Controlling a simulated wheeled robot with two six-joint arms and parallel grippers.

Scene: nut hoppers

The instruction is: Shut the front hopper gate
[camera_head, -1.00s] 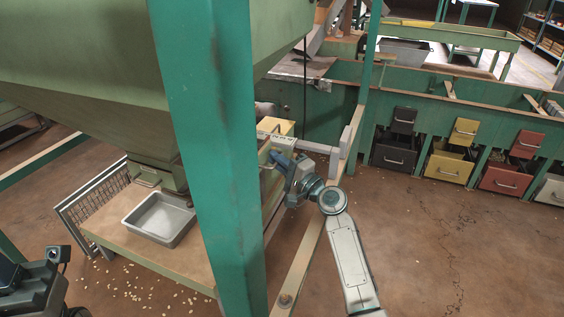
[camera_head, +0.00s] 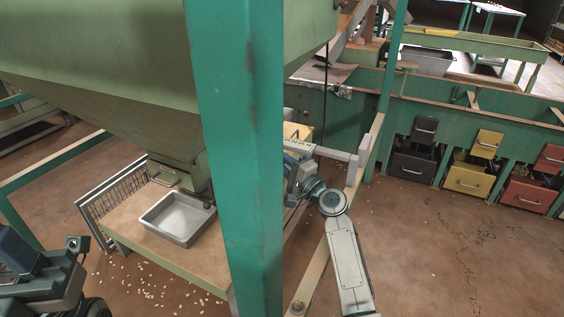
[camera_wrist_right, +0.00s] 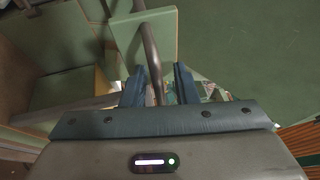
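The green hopper (camera_head: 110,120) fills the upper left of the head view. Its outlet, with a small gate handle (camera_head: 163,176), is above a grey metal tray (camera_head: 178,217) on a wooden bench. My right gripper is mostly hidden behind the green post in the head view. In the right wrist view my right gripper (camera_wrist_right: 158,82) is open, its two dark fingers on either side of a curved metal rod (camera_wrist_right: 151,52). Gaps show beside the rod. I cannot tell which part the rod belongs to. My left gripper (camera_head: 78,250) is at the lower left, apart from the bench; its opening is unclear.
A thick green post (camera_head: 240,150) stands in front of the right gripper. A cream box (camera_head: 297,132) and a grey bar (camera_head: 330,152) are beyond that gripper. Coloured drawers (camera_head: 470,178) line the back right. The brown floor (camera_head: 440,245) at right is clear.

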